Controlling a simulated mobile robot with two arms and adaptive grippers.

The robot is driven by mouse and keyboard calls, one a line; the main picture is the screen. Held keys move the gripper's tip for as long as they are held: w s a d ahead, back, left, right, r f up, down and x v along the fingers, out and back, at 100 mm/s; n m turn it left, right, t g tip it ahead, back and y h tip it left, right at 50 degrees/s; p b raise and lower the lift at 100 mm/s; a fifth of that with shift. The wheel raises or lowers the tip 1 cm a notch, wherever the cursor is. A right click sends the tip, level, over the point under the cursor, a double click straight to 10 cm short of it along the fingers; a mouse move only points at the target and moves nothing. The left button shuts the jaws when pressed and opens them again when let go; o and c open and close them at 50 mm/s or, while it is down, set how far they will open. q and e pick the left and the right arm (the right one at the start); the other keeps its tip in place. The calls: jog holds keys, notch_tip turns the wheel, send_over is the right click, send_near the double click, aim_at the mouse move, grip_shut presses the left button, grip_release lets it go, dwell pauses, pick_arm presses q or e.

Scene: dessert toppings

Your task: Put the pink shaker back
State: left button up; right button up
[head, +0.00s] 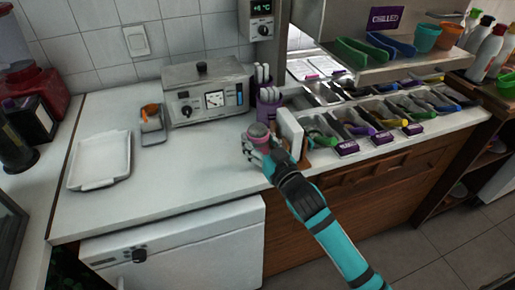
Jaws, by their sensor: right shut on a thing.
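My right gripper (256,155) comes in from the lower right on a teal arm. It is shut on the pink shaker (260,131), which has a grey top and looks upright. The gripper's fingers cover the shaker's lower part, so I cannot tell if it touches the white counter (190,185). The shaker is just left of a white panel (290,133) on a brown stand, in front of a purple holder (267,108). My left gripper is not in view.
A silver appliance (205,95) with a dial stands at the back. A white tray (98,160) lies at the left, and a small grey dish (152,125) beside it. Topping bins (350,147) line the right under a chilled shelf. The counter's front middle is clear.

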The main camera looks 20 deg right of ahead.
jog(key=shift+w+a+f, duration=0.15)
jog(key=shift+w+f, duration=0.05)
jog(key=shift+f, duration=1.55)
jog(key=shift+f, duration=0.1)
jog(key=o, duration=1.2)
jog(key=shift+s, duration=0.1)
jog(key=s, duration=0.4)
jog(key=s+d, duration=0.1)
jog(key=s, duration=0.3)
jog(key=s+d+b, duration=0.1)
jog(key=s, duration=0.2)
jog(key=shift+s, duration=0.4)
